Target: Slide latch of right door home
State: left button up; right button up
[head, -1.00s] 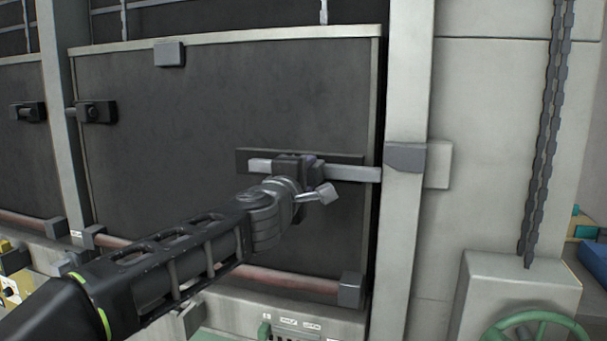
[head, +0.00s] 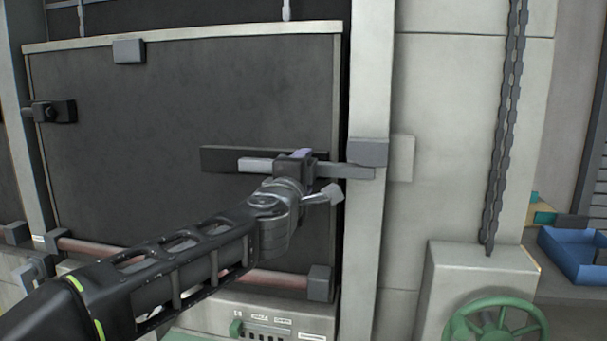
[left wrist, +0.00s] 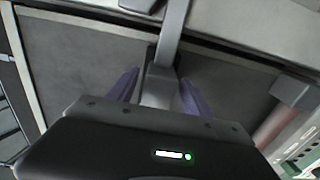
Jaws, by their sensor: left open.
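The right door (head: 150,110) is a dark panel with a light frame and is shut. Its latch bar (head: 258,164) is grey and lies level across a dark backing plate (head: 218,158). The bar's right end reaches the grey keeper (head: 368,152) on the pale post and shows just below it. My left gripper (head: 300,156) is at the middle of the bar, hiding the latch handle in the head view. In the left wrist view its purple fingers (left wrist: 158,88) are open, one on each side of the grey latch handle (left wrist: 157,86). Whether they touch it is unclear. My right gripper is out of view.
A pale post (head: 368,230) stands right of the door. A chain (head: 503,130) hangs farther right above a green handwheel (head: 497,322). A reddish pipe (head: 110,249) runs along the door's foot. A blue bin (head: 575,255) sits at far right.

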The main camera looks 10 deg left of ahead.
pick_arm(q)
jog(key=s, duration=0.7)
jog(key=shift+s+a+b, duration=0.25)
jog(key=shift+s+b, duration=0.15)
